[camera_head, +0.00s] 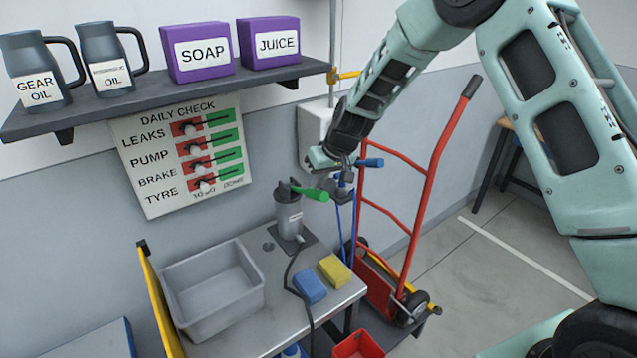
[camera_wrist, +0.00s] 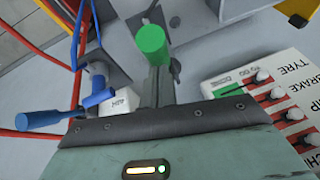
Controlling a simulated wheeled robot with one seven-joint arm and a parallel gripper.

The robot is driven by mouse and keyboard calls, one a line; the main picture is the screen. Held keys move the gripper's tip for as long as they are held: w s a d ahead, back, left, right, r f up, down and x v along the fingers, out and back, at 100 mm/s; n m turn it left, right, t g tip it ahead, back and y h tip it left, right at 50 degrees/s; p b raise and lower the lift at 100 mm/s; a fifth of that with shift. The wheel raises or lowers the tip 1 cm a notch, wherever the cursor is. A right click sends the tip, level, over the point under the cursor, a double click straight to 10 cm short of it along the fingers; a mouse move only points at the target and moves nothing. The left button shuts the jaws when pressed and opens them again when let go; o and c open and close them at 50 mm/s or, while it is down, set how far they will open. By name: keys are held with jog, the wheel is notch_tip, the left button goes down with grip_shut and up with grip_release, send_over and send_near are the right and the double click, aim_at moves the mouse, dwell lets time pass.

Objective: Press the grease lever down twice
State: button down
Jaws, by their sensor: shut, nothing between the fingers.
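The grease pump (camera_head: 288,215) is a grey cylinder standing on the back right of the steel bench. Its lever has a green handle (camera_head: 312,193) that sticks out to the right, about level. My gripper (camera_head: 332,186) is shut and empty, close to the handle's free end. In the wrist view the green handle (camera_wrist: 152,42) shows end-on just beyond my shut fingers (camera_wrist: 157,78). I cannot tell whether they touch it. The pump body is mostly hidden in the wrist view.
A blue-handled valve (camera_head: 369,162) with blue hoses is right beside my gripper. A red hand truck (camera_head: 429,170) stands behind it. The bench holds a grey tub (camera_head: 213,288), a blue sponge (camera_head: 310,286) and a yellow sponge (camera_head: 335,270). A check board (camera_head: 180,152) hangs under a shelf (camera_head: 170,92).

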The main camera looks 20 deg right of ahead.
aim_at(323, 194)
jog(key=f+b, duration=0.2)
jog(key=shift+s+d+t+b, duration=0.2)
jog(key=shift+s+t+b, duration=0.15)
jog(key=shift+t+b, duration=0.05)
jog(key=s+f+b, duration=0.1)
jog(key=b, duration=0.2)
jog(key=shift+f, duration=0.25)
jog(key=shift+s+d+f+b, duration=0.1)
jog(key=shift+s+f+b, duration=0.25)
jog(key=shift+f+b, duration=0.65)
jog(key=shift+s+d+f+b, duration=0.15)
jog(key=shift+s+f+b, duration=0.2)
jog(key=shift+f+b, duration=0.7)
jog(key=shift+s+d+f+b, duration=0.1)
jog(key=shift+s+f+b, duration=0.25)
jog(key=shift+f+b, duration=0.65)
jog(key=shift+r+b, duration=0.25)
jog(key=shift+b, duration=0.1)
jog(key=shift+r, duration=0.1)
jog(key=s+d+v, duration=0.1)
jog(key=v, duration=1.2)
jog(key=shift+s+d, duration=0.15)
jog(key=shift+s, duration=0.05)
